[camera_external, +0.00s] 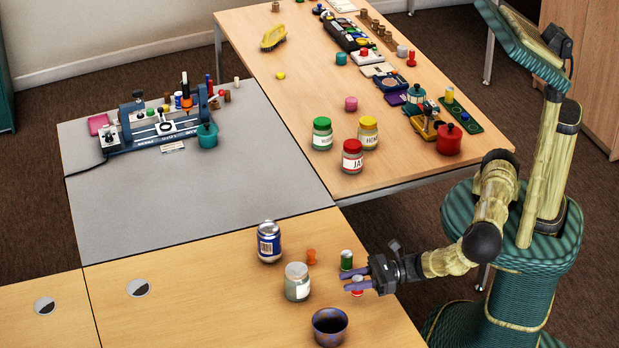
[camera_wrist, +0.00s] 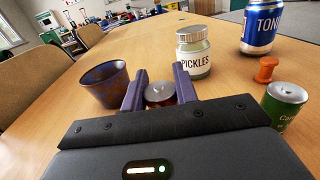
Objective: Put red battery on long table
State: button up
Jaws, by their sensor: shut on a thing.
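My gripper (camera_external: 352,281) reaches in from the right, low over the near wooden table (camera_external: 210,300). In the wrist view its purple fingers (camera_wrist: 160,84) are closed around the red battery (camera_wrist: 159,92), which has a silvery round top and a red side. The battery also shows between the fingers in the external view (camera_external: 357,281); its lower part is partly hidden, so I cannot tell if it touches the tabletop. A long wooden table (camera_external: 300,90) stretches away at the back, holding many small items. I cannot tell which table the task calls long.
Close to my gripper stand a green can-like battery (camera_external: 346,260), an orange piece (camera_external: 311,257), a pickles jar (camera_external: 297,282), a blue tonic can (camera_external: 269,242) and a dark cup (camera_external: 329,327). A grey table (camera_external: 250,160) has clear room. Three jars stand on the back table's near end.

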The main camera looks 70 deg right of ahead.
jog(key=shift+f, duration=1.05)
jog(key=shift+f, duration=0.25)
jog(key=o, duration=1.1)
jog(key=shift+c, duration=0.2)
jog(key=v, duration=0.4)
jog(key=shift+b, duration=0.3)
jog(key=shift+s+d, duration=0.3)
jog(key=shift+s, duration=0.05)
jog(key=shift+o, duration=0.4)
